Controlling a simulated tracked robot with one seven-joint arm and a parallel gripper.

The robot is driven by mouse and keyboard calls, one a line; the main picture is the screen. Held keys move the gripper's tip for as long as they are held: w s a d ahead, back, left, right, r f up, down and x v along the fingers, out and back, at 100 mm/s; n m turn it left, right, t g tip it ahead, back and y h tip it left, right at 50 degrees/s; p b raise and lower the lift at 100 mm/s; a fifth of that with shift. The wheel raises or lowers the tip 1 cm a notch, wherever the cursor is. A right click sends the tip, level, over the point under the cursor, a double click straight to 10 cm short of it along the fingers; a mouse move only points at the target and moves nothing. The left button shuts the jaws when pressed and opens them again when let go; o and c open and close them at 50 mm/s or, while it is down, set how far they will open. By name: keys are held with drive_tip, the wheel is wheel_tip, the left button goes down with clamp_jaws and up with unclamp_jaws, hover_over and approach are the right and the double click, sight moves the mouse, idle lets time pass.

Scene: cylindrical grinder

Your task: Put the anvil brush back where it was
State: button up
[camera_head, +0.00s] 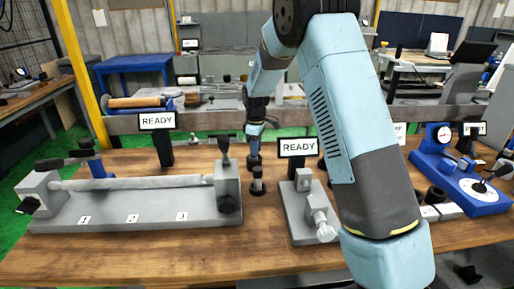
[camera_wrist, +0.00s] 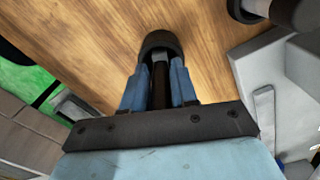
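My gripper (camera_head: 254,148) reaches down behind the middle of the bench, between the long grey fixture and the small grey fixture. In the wrist view its two blue fingers (camera_wrist: 160,90) lie close on either side of a dark rod (camera_wrist: 160,76), which seems to be the anvil brush. The rod runs into a round dark end or cup (camera_wrist: 160,41) against the wood; I cannot tell which. In the head view a dark piece (camera_head: 254,162) shows under the gripper at bench level. The fingers hide part of the rod.
A small dark upright piece (camera_head: 257,184) stands just in front of my gripper. The long grey fixture (camera_head: 130,212) holds a bar at left. The small grey fixture (camera_head: 302,222) and a READY sign (camera_head: 297,147) stand at right. A blue gauge stand (camera_head: 468,190) is farther right.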

drive_tip(key=o, duration=0.4)
drive_tip(key=shift+r, duration=0.1)
wheel_tip(320, 180, up, 12)
drive_tip(key=shift+f, duration=0.1)
drive_tip(key=shift+s+d+r, duration=0.1)
drive_tip(key=shift+r, duration=0.2)
drive_tip(key=s+d+r+m+t, duration=0.1)
drive_tip(key=s+d+r+m, duration=0.15)
drive_tip(key=s+r, duration=0.35)
drive_tip(key=s+d+r+m+t, duration=0.1)
drive_tip(key=s+d+r+m, duration=0.1)
drive_tip(key=s+d+r, duration=0.35)
drive_tip(key=s+d+r+m+t, duration=0.1)
drive_tip(key=s+d+r+m, duration=0.15)
drive_tip(key=s, duration=0.55)
drive_tip(key=s+d+m+t, duration=0.1)
drive_tip(key=s+m, duration=0.1)
drive_tip(key=s, duration=0.5)
drive_tip(key=s+d+m, duration=0.2)
drive_tip(key=s, duration=0.5)
drive_tip(key=s+d+f+m+t, duration=0.1)
drive_tip(key=s+d+m, duration=0.1)
drive_tip(key=s, duration=0.5)
drive_tip(key=shift+s+d+f+m+t, duration=0.1)
drive_tip(key=shift+s+d+m+t, duration=0.1)
drive_tip(key=shift+m+t, duration=0.1)
